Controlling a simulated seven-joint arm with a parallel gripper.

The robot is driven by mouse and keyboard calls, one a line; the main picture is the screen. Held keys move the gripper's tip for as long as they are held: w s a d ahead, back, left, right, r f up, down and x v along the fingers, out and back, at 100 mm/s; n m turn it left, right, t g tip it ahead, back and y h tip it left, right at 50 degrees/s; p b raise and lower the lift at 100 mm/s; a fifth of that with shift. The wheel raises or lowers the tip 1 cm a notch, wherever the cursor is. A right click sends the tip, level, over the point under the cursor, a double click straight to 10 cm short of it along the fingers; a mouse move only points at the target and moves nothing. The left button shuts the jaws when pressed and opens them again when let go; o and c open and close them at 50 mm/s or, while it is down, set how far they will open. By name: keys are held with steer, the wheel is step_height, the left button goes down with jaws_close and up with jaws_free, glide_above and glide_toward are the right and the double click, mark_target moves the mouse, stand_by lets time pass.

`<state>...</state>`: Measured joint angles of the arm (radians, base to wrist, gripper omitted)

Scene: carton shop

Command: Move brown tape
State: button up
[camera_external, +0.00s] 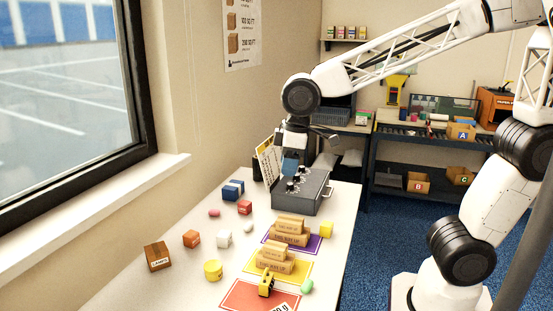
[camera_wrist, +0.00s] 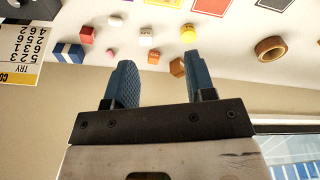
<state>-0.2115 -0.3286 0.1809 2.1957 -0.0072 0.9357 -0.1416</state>
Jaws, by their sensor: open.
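The brown tape (camera_wrist: 270,49) is a ring-shaped roll lying on the white table in the wrist view, at the upper right. I do not see it in the external view. My gripper (camera_wrist: 159,65) has two blue fingers spread apart with nothing held between them. In the external view my gripper (camera_external: 290,166) is at the far end of the table, by the grey box with knobs and the calendar. The tape lies well away from the fingers, to their right in the wrist view.
The grey box (camera_external: 312,195) stands by my gripper, with a calendar (camera_external: 267,160) behind. Small blocks, a yellow cylinder (camera_external: 213,270) and a brown carton (camera_external: 157,256) are scattered at left. Cartons (camera_external: 290,228) sit on coloured mats. The window wall borders the table.

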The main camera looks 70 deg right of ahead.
steer(key=w+a+f+n+g, duration=0.1)
steer(key=w+a+f+n, duration=0.15)
steer(key=w+a, duration=0.65)
steer(key=w+a+f+n, duration=0.2)
steer(key=w+a+f, duration=0.2)
steer(key=w+a, duration=0.5)
steer(key=w+a+f+n, duration=0.1)
steer(key=a+f, duration=0.4)
steer(key=a, duration=0.4)
steer(key=w+a+f+n, duration=0.1)
steer(key=a+f+n, duration=0.1)
steer(key=a+f, duration=0.3)
steer(key=w+a+f+n, duration=0.1)
steer(key=a+f, duration=0.4)
steer(key=a, duration=0.8)
steer(key=shift+w+a+n+g, duration=0.2)
steer(key=shift+w+n+g, duration=0.05)
steer(key=shift+n+g, duration=0.15)
steer(key=shift+a+f, duration=0.3)
steer(key=shift+a, duration=0.05)
steer(key=shift+f, duration=3.9)
jaws_close()
